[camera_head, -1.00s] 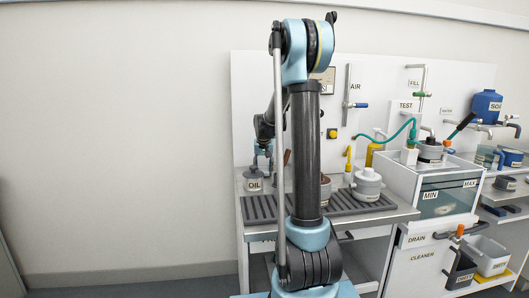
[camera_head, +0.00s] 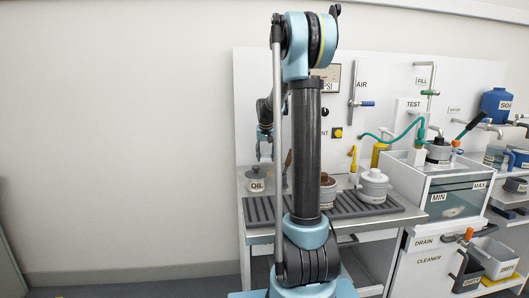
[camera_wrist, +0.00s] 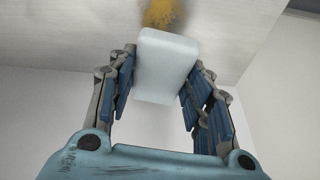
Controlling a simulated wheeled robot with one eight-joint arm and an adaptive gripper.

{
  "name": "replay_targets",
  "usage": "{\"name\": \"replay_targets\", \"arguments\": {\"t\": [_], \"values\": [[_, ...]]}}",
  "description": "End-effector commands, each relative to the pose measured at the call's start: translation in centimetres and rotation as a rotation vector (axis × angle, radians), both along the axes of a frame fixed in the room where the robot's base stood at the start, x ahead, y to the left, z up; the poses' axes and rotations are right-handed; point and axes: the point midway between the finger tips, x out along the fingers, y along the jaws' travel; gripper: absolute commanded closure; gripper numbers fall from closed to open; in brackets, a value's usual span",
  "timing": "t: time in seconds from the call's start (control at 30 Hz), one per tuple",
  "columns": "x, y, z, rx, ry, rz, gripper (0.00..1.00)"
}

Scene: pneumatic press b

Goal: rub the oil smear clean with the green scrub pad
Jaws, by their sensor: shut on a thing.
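My gripper (camera_wrist: 162,80) is shut on a pale, whitish block (camera_wrist: 168,52), held between its blue-lined fingers in the wrist view. The block looks white there, not green, and no green pad can be made out. A brownish-yellow smear (camera_wrist: 162,12) lies on a pale surface just past the block's far edge. The block hides part of it; I cannot tell whether they touch. In the head view my gripper (camera_head: 265,150) is small, above the grey OIL pot (camera_head: 256,181) and partly hidden by my arm. The smear does not show there.
A grey bench with a dark slatted mat (camera_head: 350,206) holds a grey lidded pot (camera_head: 373,186) and a brown-topped pot (camera_head: 327,187). A water tank (camera_head: 452,203) stands to the right, with a blue soap bottle (camera_head: 495,104) above. The wall at left is bare.

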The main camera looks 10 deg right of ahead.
Motion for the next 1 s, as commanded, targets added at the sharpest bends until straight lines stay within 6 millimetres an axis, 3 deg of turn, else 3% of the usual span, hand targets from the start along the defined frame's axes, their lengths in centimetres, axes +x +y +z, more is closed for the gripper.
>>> {"name": "replay_targets", "arguments": {"t": [0.33, 1.0], "values": [[0.0, 0.0, 2.6, 0.0, 0.0, -0.001, 0.89], [0.0, 0.3, 2.6, 0.0, 0.001, 0.0, 0.89]]}}
